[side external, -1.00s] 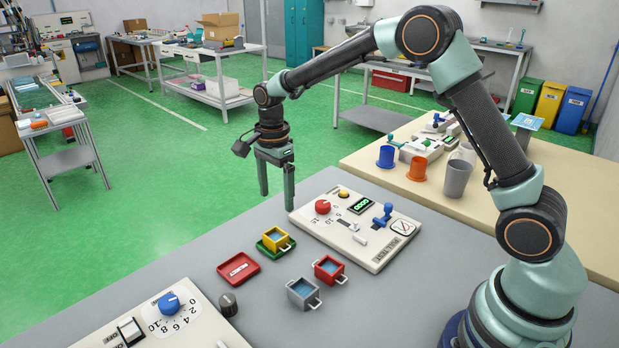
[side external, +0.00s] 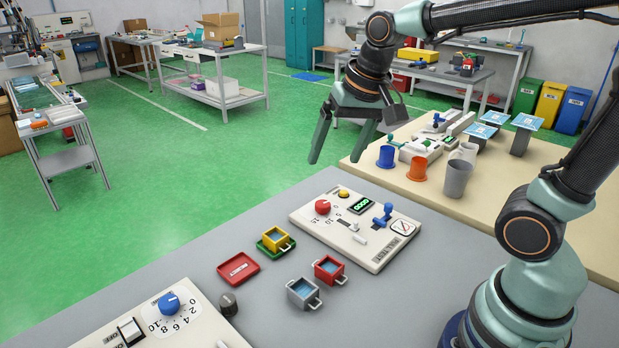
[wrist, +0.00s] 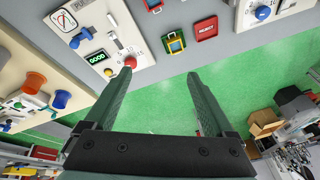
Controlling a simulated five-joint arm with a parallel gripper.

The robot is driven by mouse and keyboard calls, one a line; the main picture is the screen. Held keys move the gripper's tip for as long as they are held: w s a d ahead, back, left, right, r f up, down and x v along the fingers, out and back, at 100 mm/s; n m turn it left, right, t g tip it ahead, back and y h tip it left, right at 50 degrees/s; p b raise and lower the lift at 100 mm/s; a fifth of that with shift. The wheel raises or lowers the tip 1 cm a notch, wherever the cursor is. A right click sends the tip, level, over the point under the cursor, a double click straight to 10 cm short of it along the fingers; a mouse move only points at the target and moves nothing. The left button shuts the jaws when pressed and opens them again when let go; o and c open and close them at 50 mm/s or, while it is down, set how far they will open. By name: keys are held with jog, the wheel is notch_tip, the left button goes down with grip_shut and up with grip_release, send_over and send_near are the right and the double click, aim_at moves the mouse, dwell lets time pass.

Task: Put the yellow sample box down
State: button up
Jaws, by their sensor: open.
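The yellow sample box (side external: 276,238) sits upright on a green tray (side external: 262,248) on the grey table, with a blue top face and a handle at its side. In the wrist view the yellow box (wrist: 174,42) is near the top, well away from the fingers. My gripper (side external: 342,156) is open and empty, raised in the air behind the white test panel. Its two spread fingers (wrist: 158,85) show in the wrist view with nothing between them.
A red tray (side external: 238,268), a grey box (side external: 303,293) and a red box (side external: 328,268) stand close to the yellow box. The white test panel (side external: 375,250) lies behind them; another panel (side external: 190,325) is at front left. Cups (side external: 417,169) stand on the beige table.

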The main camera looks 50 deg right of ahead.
jog(key=s+n+t, duration=0.1)
jog(key=s+n, duration=0.4)
jog(key=s, duration=0.1)
jog(key=shift+d+f+t, duration=0.3)
jog(key=shift+d+f, duration=0.05)
jog(key=shift+f, duration=0.1)
dwell(0.8)
